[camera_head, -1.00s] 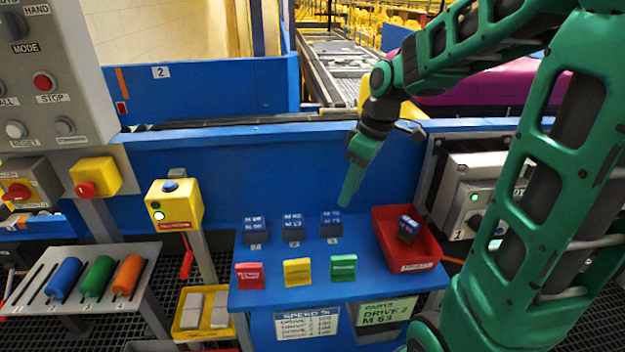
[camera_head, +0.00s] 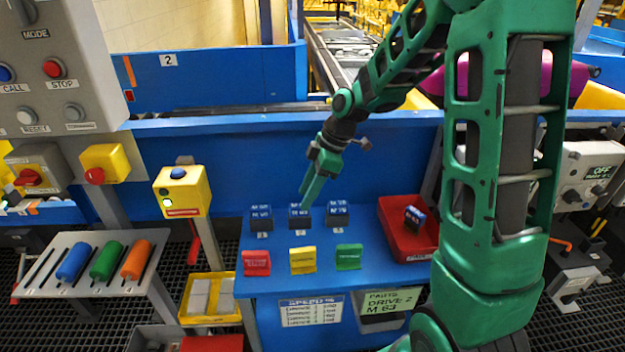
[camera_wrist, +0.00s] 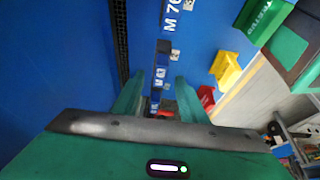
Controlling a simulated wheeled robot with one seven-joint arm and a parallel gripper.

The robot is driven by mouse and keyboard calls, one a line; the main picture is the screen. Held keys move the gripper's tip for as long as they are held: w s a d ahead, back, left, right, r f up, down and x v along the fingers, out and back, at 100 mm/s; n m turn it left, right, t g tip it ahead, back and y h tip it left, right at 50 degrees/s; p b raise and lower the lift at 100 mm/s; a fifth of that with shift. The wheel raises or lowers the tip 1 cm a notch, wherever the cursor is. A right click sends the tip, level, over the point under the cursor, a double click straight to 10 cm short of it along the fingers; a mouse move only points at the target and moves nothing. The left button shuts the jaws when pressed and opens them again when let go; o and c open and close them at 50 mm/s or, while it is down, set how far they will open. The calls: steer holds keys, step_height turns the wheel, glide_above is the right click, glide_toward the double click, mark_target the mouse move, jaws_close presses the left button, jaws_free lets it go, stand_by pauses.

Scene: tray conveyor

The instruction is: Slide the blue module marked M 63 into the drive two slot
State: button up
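A blue module (camera_head: 414,215) with white lettering that looks like M 63 lies tilted in the red tray (camera_head: 389,246) at the right of the blue bench. Three blue modules stand in a row on the bench: left (camera_head: 261,217), middle (camera_head: 299,216) and right (camera_head: 338,213). Small number plates stand below them, the middle one being position 2. My gripper (camera_head: 306,201) points down at the middle module. In the wrist view my gripper (camera_wrist: 159,82) has its fingers apart, with blue modules showing between them; whether they touch one cannot be told.
Red (camera_head: 256,262), yellow (camera_head: 302,260) and green (camera_head: 348,256) blocks stand along the bench front. A yellow button box (camera_head: 182,192) stands to the left. A sign on the bench front (camera_head: 389,300) reads DRIVE 2, M 63. A blue wall rises behind the modules.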

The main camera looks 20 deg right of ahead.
steer(key=shift+x, duration=1.5)
jaws_close()
steer(key=shift+r, duration=0.1)
steer(key=shift+r, duration=2.65)
steer(key=shift+r, duration=1.9)
